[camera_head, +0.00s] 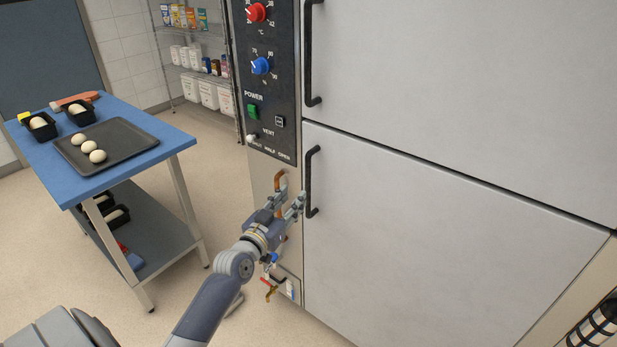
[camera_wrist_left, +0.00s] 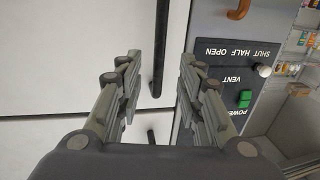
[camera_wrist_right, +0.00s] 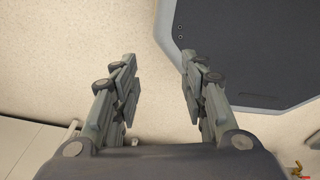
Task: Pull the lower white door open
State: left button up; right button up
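The lower white door (camera_head: 440,250) is closed flush in the oven front. Its black vertical bar handle (camera_head: 311,182) is at the door's left edge. My left gripper (camera_head: 299,203) is at the handle's lower left, fingers pointing toward it. In the left wrist view its fingers are open, and the handle (camera_wrist_left: 161,45) shows in the gap between the fingertips. Whether the fingers touch the handle I cannot tell. My right gripper (camera_wrist_right: 158,80) is open and empty in its wrist view, with pale floor beyond; it is away from the door.
The upper white door (camera_head: 470,80) is closed above, with its own black handle (camera_head: 309,55). A control panel (camera_head: 272,90) and a copper-coloured hook (camera_head: 280,180) are left of the doors. A blue table (camera_head: 160,125) with a dark tray (camera_head: 128,140) stands further left; floor lies between.

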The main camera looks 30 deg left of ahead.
aim_at(306, 180)
pick_arm(q)
jog(key=w, duration=0.5)
jog(key=w+a, duration=0.1)
jog(key=w, duration=0.2)
jog(key=shift+w+r, duration=0.15)
jog(key=shift+r, duration=0.05)
jog(key=shift+w, duration=0.4)
jog(key=shift+w+a, duration=0.1)
jog(key=shift+w, duration=0.5)
jog(key=shift+c, duration=0.3)
grip_shut()
pick_arm(e)
jog(key=shift+s+d, duration=0.4)
jog(key=shift+s, duration=0.3)
